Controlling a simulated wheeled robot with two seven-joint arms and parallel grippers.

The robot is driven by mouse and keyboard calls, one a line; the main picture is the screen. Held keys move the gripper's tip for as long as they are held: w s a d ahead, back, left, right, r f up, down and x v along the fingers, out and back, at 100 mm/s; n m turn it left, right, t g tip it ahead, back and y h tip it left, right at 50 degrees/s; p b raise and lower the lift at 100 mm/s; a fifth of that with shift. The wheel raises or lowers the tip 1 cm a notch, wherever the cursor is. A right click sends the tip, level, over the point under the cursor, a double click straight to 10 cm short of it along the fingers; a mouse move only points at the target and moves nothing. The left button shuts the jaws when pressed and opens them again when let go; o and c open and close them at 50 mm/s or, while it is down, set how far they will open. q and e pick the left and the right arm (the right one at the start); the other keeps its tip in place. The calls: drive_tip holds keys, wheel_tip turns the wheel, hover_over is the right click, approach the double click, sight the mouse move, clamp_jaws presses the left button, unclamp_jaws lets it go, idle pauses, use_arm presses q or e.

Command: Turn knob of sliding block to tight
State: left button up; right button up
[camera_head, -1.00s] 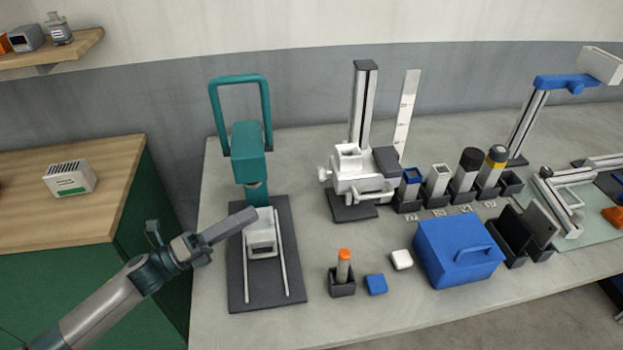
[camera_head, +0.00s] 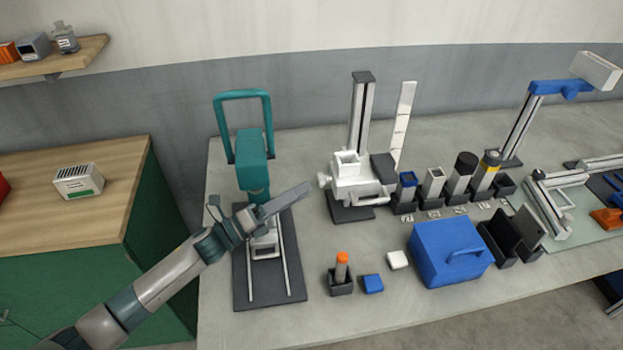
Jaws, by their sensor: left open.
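The white sliding block (camera_head: 358,184) sits low on an upright metal post with a dark base, right of the table's middle left. A small white knob (camera_head: 323,181) sticks out from its left side. My left gripper (camera_head: 300,193) reaches in from the left over the teal press, its tips close to the left of the knob and apart from it in the picture. It is open and holds nothing visible. The knob's marking for tight or loose is too small to read. My right gripper is not in view.
A teal press (camera_head: 254,160) with a dark railed base stands under my left forearm. An orange-topped holder (camera_head: 342,275), a blue block (camera_head: 373,284), a white block (camera_head: 398,260) and a blue box (camera_head: 450,255) lie in front. Several canisters stand right of the block.

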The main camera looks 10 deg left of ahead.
sight(321, 180)
use_arm(q)
drive_tip(key=shift+p+x, duration=0.6)
drive_tip(key=shift+x, duration=1.4)
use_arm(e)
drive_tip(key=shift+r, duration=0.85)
